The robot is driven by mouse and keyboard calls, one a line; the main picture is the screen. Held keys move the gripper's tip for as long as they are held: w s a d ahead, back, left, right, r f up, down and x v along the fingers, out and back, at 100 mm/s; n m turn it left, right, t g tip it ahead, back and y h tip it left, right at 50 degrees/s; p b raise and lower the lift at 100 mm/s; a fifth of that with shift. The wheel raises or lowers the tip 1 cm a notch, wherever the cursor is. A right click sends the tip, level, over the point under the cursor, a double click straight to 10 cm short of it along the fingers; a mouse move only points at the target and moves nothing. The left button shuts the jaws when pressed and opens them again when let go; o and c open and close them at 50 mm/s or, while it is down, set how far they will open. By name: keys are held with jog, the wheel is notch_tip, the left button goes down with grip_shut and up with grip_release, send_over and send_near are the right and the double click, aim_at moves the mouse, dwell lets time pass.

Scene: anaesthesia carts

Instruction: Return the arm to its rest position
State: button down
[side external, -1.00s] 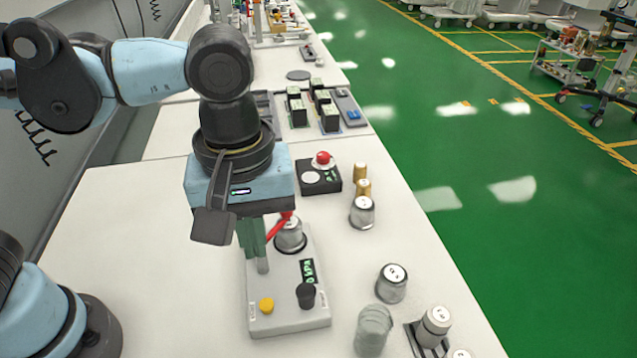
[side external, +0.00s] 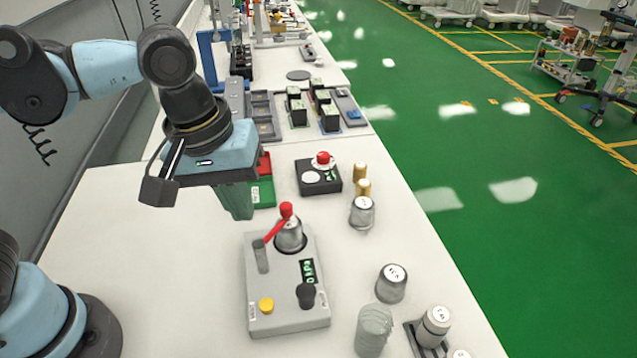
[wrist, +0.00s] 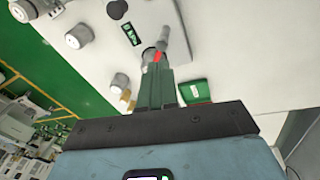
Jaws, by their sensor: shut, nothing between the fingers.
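My gripper (side external: 238,212) has green fingers, shut and empty. It hangs tilted over the white bench, behind and to the left of a grey test unit (side external: 282,318). The unit carries a silver canister (side external: 290,236), a red-tipped lever (side external: 277,228), a yellow button (side external: 266,305), a black knob (side external: 306,294) and a small green-lit display (side external: 307,270). In the wrist view the shut fingers (wrist: 156,75) point toward the unit, and their tips overlap the red lever (wrist: 158,56) in the picture. The side view shows the fingers apart from the lever.
A green and red bin (side external: 264,190) stands partly behind my gripper. A black box with a red button (side external: 319,177) is to the right. Silver canisters (side external: 391,284) and brass pieces (side external: 362,187) line the right edge. The bench's left front (side external: 170,270) is clear.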

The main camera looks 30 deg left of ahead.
jog(key=w+a+f+m+t, duration=0.1)
jog(key=a+m+t, duration=0.1)
jog(key=a, duration=0.5)
jog(key=w+a+f+m+t+y, duration=0.1)
jog(key=w+a+m+t, duration=0.1)
jog(key=a, duration=0.5)
jog(key=shift+a+m+t, duration=0.25)
jog(key=shift+m+t, duration=0.35)
jog(key=shift+m, duration=0.6)
